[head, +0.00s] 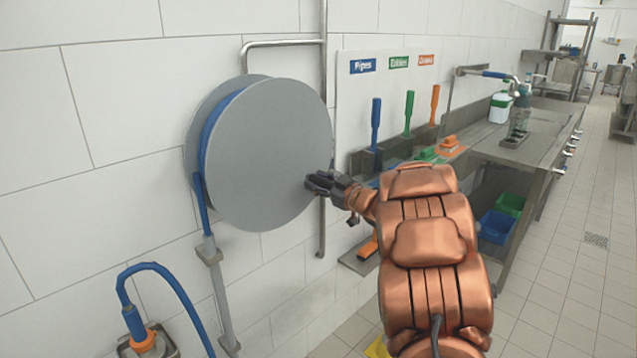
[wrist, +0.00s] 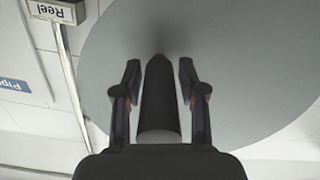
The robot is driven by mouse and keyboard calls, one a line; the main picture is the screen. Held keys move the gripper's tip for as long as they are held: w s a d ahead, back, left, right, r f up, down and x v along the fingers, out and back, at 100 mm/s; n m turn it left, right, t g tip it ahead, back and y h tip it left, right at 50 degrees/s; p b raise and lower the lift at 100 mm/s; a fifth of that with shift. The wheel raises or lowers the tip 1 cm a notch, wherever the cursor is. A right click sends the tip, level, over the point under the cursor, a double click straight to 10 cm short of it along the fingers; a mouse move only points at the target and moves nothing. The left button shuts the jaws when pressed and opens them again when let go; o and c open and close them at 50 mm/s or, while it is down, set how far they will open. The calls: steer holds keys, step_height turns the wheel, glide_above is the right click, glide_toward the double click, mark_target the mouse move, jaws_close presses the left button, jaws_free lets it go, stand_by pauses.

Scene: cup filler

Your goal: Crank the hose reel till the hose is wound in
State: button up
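The hose reel (head: 268,155) is a big grey disc on the white tiled wall, with blue hose (head: 205,140) between its plates. The hose runs down from its left side. My gripper (head: 316,184) is at the lower right of the disc's face. In the wrist view, my gripper (wrist: 159,78) has its two fingers apart on either side of a dark cylindrical crank handle (wrist: 158,105) in front of the grey disc (wrist: 235,70). Gaps show between the handle and both fingers. The handle cannot be made out in the head view.
A blue hose loop with an orange-collared end (head: 140,338) is at the lower left. A steel pipe (head: 323,120) runs behind the reel. A board with coloured brushes (head: 376,120) and a steel counter (head: 510,148) are to the right. The tiled floor (head: 570,270) at right is clear.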

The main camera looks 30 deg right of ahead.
jaws_close()
steer(key=shift+a, duration=0.15)
stand_by(0.4)
